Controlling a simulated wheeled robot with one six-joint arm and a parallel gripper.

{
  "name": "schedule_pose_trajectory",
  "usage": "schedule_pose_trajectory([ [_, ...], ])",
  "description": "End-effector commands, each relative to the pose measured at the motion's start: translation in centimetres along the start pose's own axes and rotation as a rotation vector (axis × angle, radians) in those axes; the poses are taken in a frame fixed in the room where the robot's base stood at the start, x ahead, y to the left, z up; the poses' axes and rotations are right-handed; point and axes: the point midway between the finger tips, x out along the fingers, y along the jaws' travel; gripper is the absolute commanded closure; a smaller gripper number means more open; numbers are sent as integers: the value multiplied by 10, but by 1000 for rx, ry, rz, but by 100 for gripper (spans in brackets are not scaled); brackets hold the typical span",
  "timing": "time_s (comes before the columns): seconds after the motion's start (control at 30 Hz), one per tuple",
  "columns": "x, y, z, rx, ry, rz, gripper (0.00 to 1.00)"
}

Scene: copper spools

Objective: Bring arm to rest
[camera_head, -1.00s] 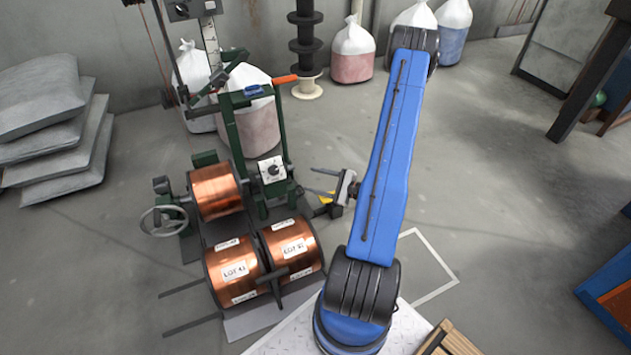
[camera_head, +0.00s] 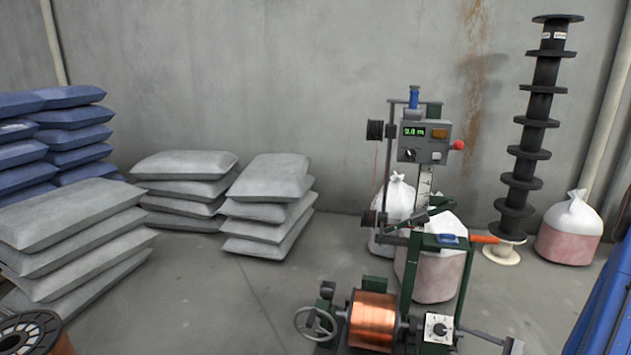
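Part of my blue arm (camera_head: 603,312) shows at the right edge. The end of my gripper (camera_head: 480,336) is cut off by the bottom edge, right of the winding machine. One thin dark finger points left from its dark body. The other finger is below the picture. A second ago both fingers showed spread apart with nothing between them, and the visible finger still stands at the same side of the body. The rest of the arm is out of view.
The green winding machine (camera_head: 436,290) carries a copper spool (camera_head: 372,320), a handwheel and a lit display box (camera_head: 424,140). Grey sacks (camera_head: 265,200) and blue sacks (camera_head: 75,135) are stacked left. Black spools (camera_head: 526,150) stand by the wall. Open floor (camera_head: 215,290) lies between.

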Motion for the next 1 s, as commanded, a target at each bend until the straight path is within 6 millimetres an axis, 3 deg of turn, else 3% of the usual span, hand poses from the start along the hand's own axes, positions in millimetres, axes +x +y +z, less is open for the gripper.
schedule_pose_trajectory([
  [0.1,13,-3,38,-59,-48,98,46],
  [0.47,35,8,138,-234,-149,396,46],
  [0.7,36,24,196,-367,-182,590,46],
  [1.0,24,46,255,-554,-185,815,46],
])
